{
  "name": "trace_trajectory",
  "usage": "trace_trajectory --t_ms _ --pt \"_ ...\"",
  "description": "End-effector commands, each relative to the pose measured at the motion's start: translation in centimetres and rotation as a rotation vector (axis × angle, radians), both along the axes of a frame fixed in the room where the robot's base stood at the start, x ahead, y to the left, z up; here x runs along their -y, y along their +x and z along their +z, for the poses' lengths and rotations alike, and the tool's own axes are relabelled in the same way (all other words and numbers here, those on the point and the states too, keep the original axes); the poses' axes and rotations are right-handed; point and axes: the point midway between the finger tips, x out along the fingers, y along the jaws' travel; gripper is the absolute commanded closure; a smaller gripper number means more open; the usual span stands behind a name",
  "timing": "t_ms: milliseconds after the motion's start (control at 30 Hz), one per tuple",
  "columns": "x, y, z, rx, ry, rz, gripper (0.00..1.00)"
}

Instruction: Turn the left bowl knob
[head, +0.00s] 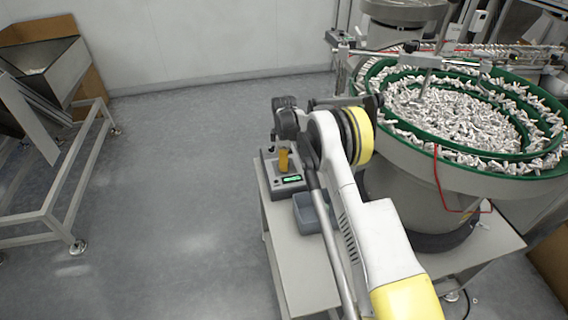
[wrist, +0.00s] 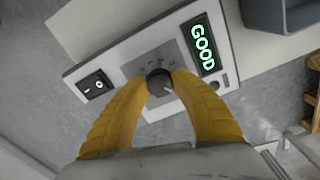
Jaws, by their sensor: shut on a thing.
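The knob (wrist: 159,79) is small, round and dark with a light pointer mark. It sits on a grey dial plate on the control box (wrist: 128,52). My gripper (wrist: 161,86) has yellow fingers closed on the knob from both sides in the wrist view. The box's display (wrist: 201,44) reads "GOOD" in green. A black rocker switch (wrist: 95,86) is on the other side of the dial. In the head view my gripper (head: 284,162) points down at the control box (head: 275,190), and the knob is hidden there.
A grey-blue bin (head: 308,213) stands beside the box on a light table (head: 302,270). To the right is a large green-rimmed bowl feeder (head: 480,165) full of small white parts. A metal frame with a hopper (head: 45,70) stands at left. The floor between is clear.

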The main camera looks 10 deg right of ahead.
Motion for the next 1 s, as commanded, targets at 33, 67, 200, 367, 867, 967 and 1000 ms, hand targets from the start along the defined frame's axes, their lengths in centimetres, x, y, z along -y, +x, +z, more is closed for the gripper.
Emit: trace_trajectory --t_ms 33,67,200,367,867,967,1000 --pt "0.00 0.00 0.00 0.000 0.000 -0.027 1.00" --pt "0.00 0.00 0.00 0.000 0.000 -0.044 1.00" --pt "0.01 0.01 0.00 0.000 0.000 -0.111 1.00" --pt "0.00 0.01 -0.01 0.000 0.000 -0.157 1.00" --pt "0.00 0.01 -0.01 0.000 0.000 -0.182 1.00" --pt "0.00 0.01 -0.01 0.000 0.000 -0.182 0.56" --pt "0.00 0.01 -0.01 0.000 0.000 -0.182 0.46"
